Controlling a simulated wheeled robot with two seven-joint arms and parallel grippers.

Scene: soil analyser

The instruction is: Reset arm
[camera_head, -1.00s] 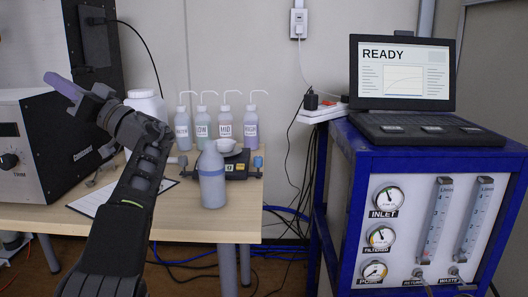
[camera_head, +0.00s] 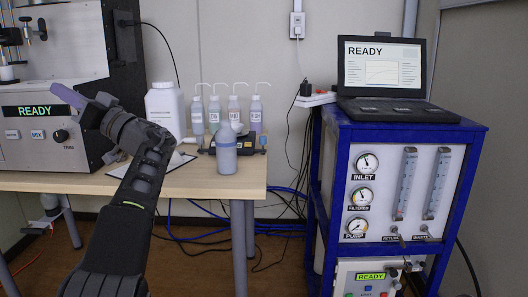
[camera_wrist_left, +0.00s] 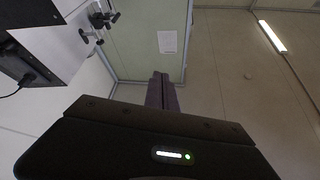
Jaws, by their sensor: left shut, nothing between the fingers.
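My left gripper (camera_head: 68,96) is shut and empty, its purple fingers pressed together. It is raised in the air in front of the grey analyser at the left of the head view, pointing up and left. In the left wrist view the shut fingers (camera_wrist_left: 162,92) point up toward the wall and ceiling, with nothing between them. My left arm rises from the bottom edge and hides part of the table. My right gripper does not show.
A grey bottle (camera_head: 226,150) stands upright near the front edge of the wooden table (camera_head: 205,181). Several labelled wash bottles and a white jar (camera_head: 163,108) stand behind it. The analyser (camera_head: 38,125) reads READY. A blue cart (camera_head: 345,150) with a laptop (camera_head: 385,75) stands right, beyond a gap with cables.

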